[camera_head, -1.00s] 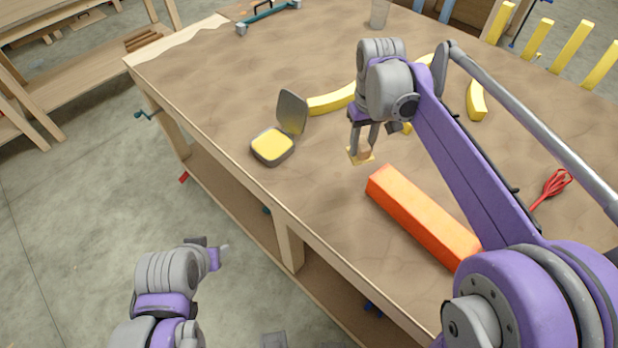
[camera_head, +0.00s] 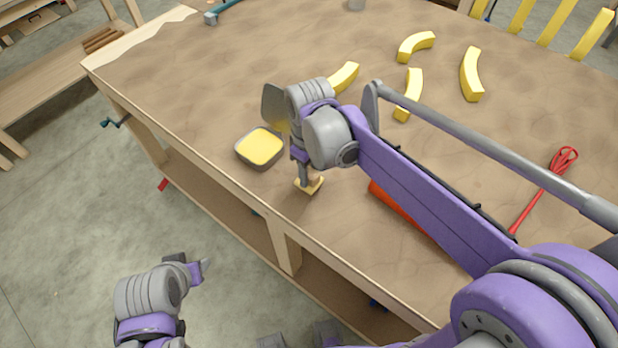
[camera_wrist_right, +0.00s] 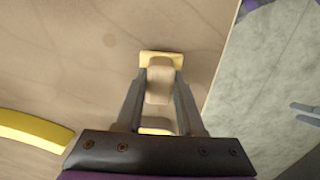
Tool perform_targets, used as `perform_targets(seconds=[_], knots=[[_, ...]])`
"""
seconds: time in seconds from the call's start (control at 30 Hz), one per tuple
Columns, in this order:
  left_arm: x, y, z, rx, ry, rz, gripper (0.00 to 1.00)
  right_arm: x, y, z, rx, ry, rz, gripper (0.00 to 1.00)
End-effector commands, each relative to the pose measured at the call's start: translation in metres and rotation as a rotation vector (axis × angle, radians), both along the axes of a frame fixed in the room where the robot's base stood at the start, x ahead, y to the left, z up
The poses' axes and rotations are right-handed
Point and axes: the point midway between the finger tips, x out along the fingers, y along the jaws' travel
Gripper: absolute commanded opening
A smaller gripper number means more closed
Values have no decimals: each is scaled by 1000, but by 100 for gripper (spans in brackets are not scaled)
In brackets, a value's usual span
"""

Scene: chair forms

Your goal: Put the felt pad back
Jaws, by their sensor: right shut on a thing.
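My right gripper (camera_head: 307,182) is shut on the felt pad (camera_head: 314,186), a small piece with a tan grip block and a flat yellowish base. In the right wrist view the fingers (camera_wrist_right: 160,95) clasp the tan block, and the pad's yellow edge (camera_wrist_right: 160,56) shows beyond it. I cannot tell whether the base touches the bench. The open grey tin (camera_head: 259,148) with a yellow filling stands just left of and beyond the pad; its raised lid (camera_head: 273,105) is partly behind my right wrist. My left gripper (camera_head: 196,270) is off the bench's front edge, its jaws unclear.
An orange bar (camera_head: 398,208) lies mostly hidden under my right arm. Several yellow curved pieces (camera_head: 471,75) lie farther back, and a red whisk-like tool (camera_head: 545,190) at right. The bench (camera_head: 190,75) is clear between the tin and its far left corner.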

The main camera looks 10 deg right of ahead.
Motion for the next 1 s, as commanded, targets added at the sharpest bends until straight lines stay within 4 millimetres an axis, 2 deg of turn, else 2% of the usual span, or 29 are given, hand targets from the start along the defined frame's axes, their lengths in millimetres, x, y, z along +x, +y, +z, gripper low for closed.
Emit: perform_targets(seconds=[0.1, 0.2, 0.57, 0.6, 0.73, 0.77, 1.0], knots=[[-1, 0, -2, 0, 1, 0, 50, 0, 0, -20, 0, 0, -1, 0], [-1, 0, -3, 0, 2, 0, 50, 0, 0, -27, 0, 0, -1, 0], [-2, 0, -5, 0, 3, 0, 50, 0, 0, -31, 0, 0, -1, 0], [-2, 0, -6, 0, 4, 0, 50, 0, 0, -31, 0, 0, -1, 39], [-2, 0, -5, 0, 3, 0, 50, 0, 0, -30, 0, 0, -1, 62], [-2, 0, -5, 0, 3, 0, 50, 0, 0, -30, 0, 0, -1, 67], [-1, 0, -5, 0, 3, 0, 50, 0, 0, -30, 0, 0, -1, 67]])
